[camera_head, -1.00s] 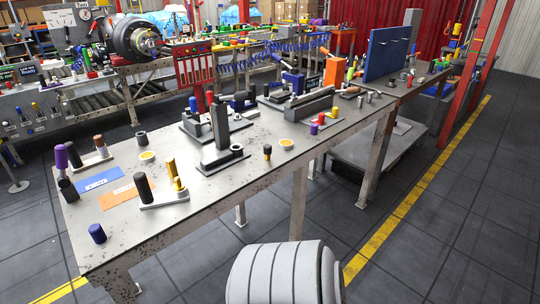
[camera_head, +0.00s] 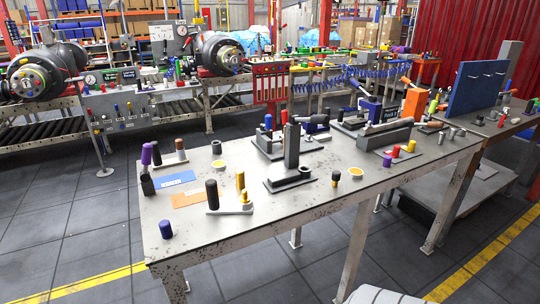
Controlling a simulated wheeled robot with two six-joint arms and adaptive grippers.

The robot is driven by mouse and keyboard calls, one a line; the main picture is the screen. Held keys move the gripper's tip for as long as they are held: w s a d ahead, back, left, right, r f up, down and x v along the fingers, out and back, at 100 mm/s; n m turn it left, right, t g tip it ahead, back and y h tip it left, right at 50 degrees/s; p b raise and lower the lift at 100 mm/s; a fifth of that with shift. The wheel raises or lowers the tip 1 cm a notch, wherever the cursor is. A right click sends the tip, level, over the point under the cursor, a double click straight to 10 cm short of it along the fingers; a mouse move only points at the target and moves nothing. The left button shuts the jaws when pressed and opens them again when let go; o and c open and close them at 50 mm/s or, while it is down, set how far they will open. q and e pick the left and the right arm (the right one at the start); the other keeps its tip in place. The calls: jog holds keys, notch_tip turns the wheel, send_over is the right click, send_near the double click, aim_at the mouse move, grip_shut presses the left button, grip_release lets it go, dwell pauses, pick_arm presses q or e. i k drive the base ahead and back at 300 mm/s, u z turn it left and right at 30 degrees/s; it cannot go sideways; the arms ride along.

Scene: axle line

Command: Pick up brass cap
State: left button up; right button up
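A brass-yellow stepped piece (camera_head: 240,182) stands upright at the right end of a light grey holder plate (camera_head: 229,209) on the metal table (camera_head: 290,212). A black cylinder (camera_head: 211,194) stands at the plate's left end. A small dark cylinder with a brass-coloured top (camera_head: 335,176) stands alone further right. Flat yellow rings lie on the table, one behind the holder (camera_head: 219,164) and one at the right (camera_head: 356,171). I cannot tell for sure which brass-coloured piece is the cap. Neither gripper is in view.
A dark blue cylinder (camera_head: 166,229) stands near the front left corner. Blue (camera_head: 175,179) and orange (camera_head: 187,200) cards lie on the left part. A dark grey upright fixture (camera_head: 291,158) stands mid-table. The table's front strip is mostly clear.

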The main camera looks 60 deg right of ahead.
aim_at(240, 173)
jog(key=z, duration=1.55)
